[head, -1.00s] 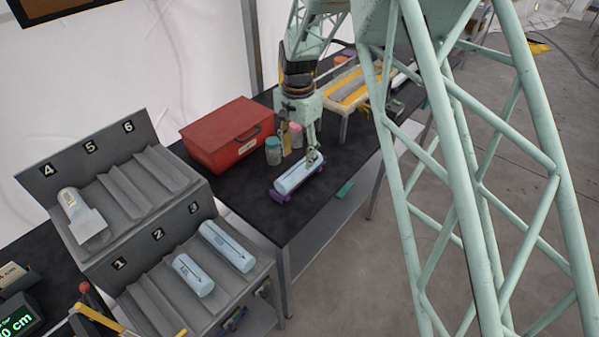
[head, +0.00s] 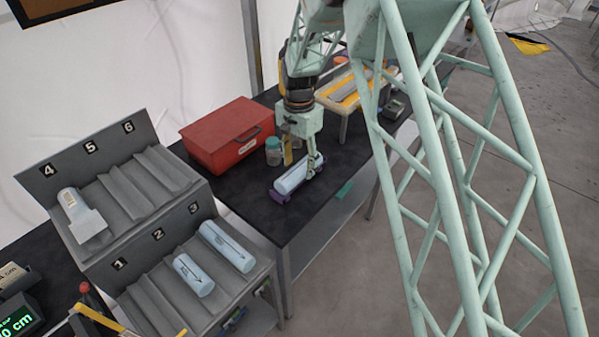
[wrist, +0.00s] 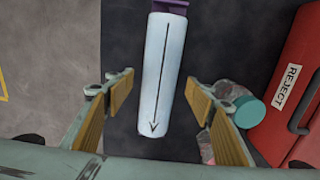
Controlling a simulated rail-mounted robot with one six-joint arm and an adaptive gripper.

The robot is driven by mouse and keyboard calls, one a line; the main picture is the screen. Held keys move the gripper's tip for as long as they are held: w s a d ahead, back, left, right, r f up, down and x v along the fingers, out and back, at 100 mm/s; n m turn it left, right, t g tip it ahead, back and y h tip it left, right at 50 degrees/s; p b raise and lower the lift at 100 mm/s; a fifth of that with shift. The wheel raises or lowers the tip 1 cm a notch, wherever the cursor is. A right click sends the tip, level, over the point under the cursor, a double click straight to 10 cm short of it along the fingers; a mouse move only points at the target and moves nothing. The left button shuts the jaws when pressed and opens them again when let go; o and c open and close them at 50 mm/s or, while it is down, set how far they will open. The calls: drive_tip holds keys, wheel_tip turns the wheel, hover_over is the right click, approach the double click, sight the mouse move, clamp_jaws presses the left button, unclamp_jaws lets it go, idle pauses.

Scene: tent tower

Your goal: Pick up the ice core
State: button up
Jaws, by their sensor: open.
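A pale blue ice core (head: 291,181) lies in a purple cradle (head: 278,196) on the black table. In the wrist view the core (wrist: 163,70) has a black arrow along it pointing toward my gripper. My gripper (head: 312,166) is at the core's right end in the head view. In the wrist view my open gripper (wrist: 160,92) has one tan-padded finger on each side of the core, with gaps on both sides. A purple cradle end (wrist: 170,6) shows at the top.
A red REJECT box (head: 228,136) and a jar (head: 273,150) stand beside the core. A numbered grey rack (head: 150,262) at left holds two similar cores (head: 193,274) (head: 226,245) and a pale piece (head: 80,214) at 4. A teal block (head: 345,189) lies near the table edge.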

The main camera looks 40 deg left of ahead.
sight(300, 165)
drive_tip(key=shift+f, duration=1.55)
drive_tip(key=c, duration=1.3)
